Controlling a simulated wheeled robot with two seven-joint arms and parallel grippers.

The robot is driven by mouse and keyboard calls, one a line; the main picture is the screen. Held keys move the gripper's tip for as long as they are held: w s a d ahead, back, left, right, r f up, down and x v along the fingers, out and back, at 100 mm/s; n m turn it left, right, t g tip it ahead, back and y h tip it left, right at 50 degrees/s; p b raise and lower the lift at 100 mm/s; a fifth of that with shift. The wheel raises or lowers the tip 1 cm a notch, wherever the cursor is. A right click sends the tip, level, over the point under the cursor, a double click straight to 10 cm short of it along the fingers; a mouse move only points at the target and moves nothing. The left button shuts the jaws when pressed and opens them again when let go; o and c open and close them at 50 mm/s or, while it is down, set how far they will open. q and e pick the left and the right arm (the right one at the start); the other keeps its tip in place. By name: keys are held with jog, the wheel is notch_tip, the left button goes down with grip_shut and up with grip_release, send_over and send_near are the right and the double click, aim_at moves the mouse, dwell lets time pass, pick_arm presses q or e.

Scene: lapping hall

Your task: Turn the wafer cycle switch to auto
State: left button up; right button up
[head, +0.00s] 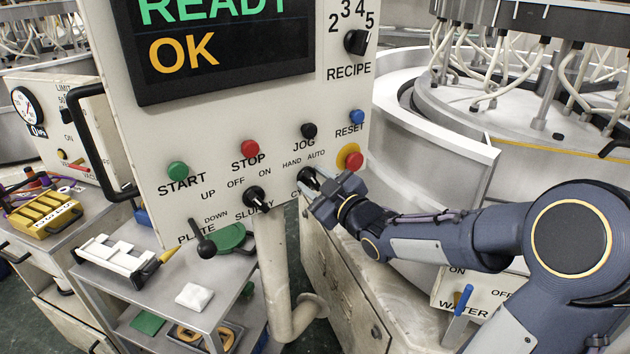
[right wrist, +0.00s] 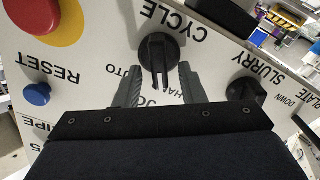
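The wafer cycle switch (head: 305,178) is a black rotary knob low on the white control panel (head: 225,120), under the HAND and AUTO labels. The gripper partly hides it and its CYCLE label in the head view. In the right wrist view, the knob (right wrist: 158,52) appears upside down, with its bar towards the HAND/AUTO side; I cannot tell exactly which label it points to. My right gripper (head: 321,194) is at the knob. Its fingers (right wrist: 158,87) are open, one on each side of the knob, with visible gaps. My left gripper is not in view.
The slurry knob (head: 257,198) and plate lever (head: 203,240) lie left of the switch. A red stop button (head: 354,160) on yellow sits close right, with the blue reset button (head: 357,117) above. A cart (head: 190,290) stands below left; the lapping machine (head: 440,150) is right.

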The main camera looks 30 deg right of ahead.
grip_shut()
dwell(0.3)
jog(key=m, duration=0.4)
jog(key=d+m+p, duration=0.1)
jog(key=m, duration=0.6)
jog(key=shift+d+m, duration=0.15)
jog(key=shift+m, duration=0.25)
dwell(0.5)
grip_release()
